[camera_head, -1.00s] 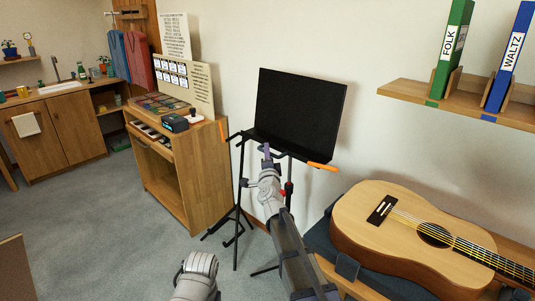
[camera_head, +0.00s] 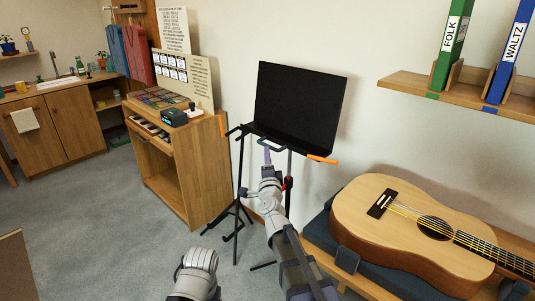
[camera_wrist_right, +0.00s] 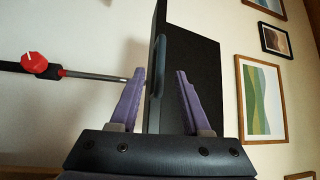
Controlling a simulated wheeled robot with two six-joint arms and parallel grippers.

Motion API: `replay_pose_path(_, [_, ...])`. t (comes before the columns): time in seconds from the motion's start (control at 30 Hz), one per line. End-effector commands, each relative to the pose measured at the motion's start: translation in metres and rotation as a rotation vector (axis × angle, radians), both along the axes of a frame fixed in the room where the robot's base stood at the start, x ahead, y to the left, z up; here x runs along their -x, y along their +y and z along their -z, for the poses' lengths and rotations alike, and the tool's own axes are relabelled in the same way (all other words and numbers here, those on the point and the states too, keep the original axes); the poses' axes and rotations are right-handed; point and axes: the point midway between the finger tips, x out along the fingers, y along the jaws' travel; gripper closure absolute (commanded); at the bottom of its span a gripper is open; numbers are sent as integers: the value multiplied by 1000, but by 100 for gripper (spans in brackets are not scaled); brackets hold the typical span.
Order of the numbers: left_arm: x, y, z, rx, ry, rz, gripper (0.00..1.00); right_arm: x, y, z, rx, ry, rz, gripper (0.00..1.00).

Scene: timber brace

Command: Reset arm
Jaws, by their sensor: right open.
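My right gripper (camera_head: 268,152) is in front of the black music stand (camera_head: 298,105), low at its desk. In the right wrist view its two purple fingers (camera_wrist_right: 160,100) stand apart. A blue-grey handle (camera_wrist_right: 158,65) on the stand's desk shows between and beyond the fingertips; I cannot tell whether they touch it. The handle shows as a small loop above the gripper in the head view (camera_head: 271,144). My left gripper is not in view.
A guitar (camera_head: 415,225) lies on a bench to the right. A wooden cabinet (camera_head: 185,180) stands left of the stand. A shelf (camera_head: 450,98) holds a green and a blue binder. Grey floor lies open at left.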

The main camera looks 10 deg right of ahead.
Motion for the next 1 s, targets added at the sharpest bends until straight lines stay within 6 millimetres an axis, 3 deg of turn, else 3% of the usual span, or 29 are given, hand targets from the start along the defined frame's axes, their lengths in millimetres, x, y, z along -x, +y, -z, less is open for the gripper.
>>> replay_pose_path(0.07, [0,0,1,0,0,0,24,8,1,1,-1,0,-1,53])
replay_pose_path(0.37, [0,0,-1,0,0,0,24,7,4,0,4,3,-6,53])
replay_pose_path(0.47, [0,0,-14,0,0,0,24,9,23,-8,54,35,-68,53])
replay_pose_path(0.57, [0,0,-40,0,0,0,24,16,70,-17,180,118,-215,53])
replay_pose_path(0.7, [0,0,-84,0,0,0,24,50,148,-11,451,307,-501,53])
replay_pose_path(0.8, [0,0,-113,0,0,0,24,89,187,5,652,462,-695,53])
replay_pose_path(0.9, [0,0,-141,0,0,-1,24,138,207,22,846,634,-873,53])
replay_pose_path(1.0, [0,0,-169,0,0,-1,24,191,208,33,1029,820,-1034,53])
